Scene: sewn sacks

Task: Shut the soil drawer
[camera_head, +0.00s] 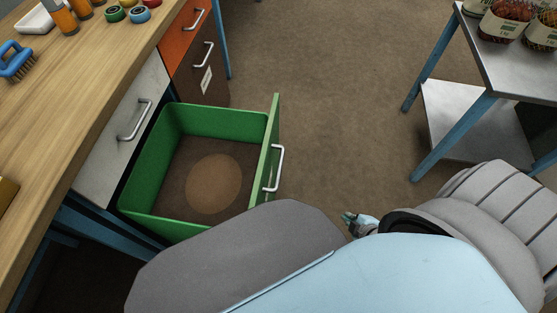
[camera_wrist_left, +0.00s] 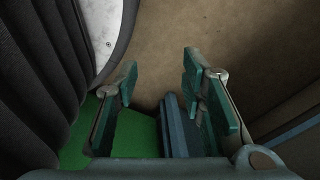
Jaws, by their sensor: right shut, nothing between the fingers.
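A green drawer (camera_head: 195,120) stands pulled out of the workbench in the head view, the only drawer I see open. Its floor is brown with a lighter tan round patch. Its green front (camera_head: 272,130) carries a silver bar handle (camera_head: 276,168). My right gripper (camera_head: 350,222) is small in the head view, to the right of the drawer front and apart from it, shut and empty. My left gripper (camera_wrist_left: 160,75) shows in its wrist view with fingers apart and nothing between them. A green surface (camera_wrist_left: 135,138) lies beyond it, probably the drawer. The head view does not show my left gripper.
A closed pale drawer (camera_head: 125,130), an orange one (camera_head: 185,40) and a labelled brown one (camera_head: 200,75) line the wooden bench (camera_head: 60,110). A metal table (camera_head: 515,75) with packed goods stands at right. The brown floor (camera_head: 335,100) between is clear.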

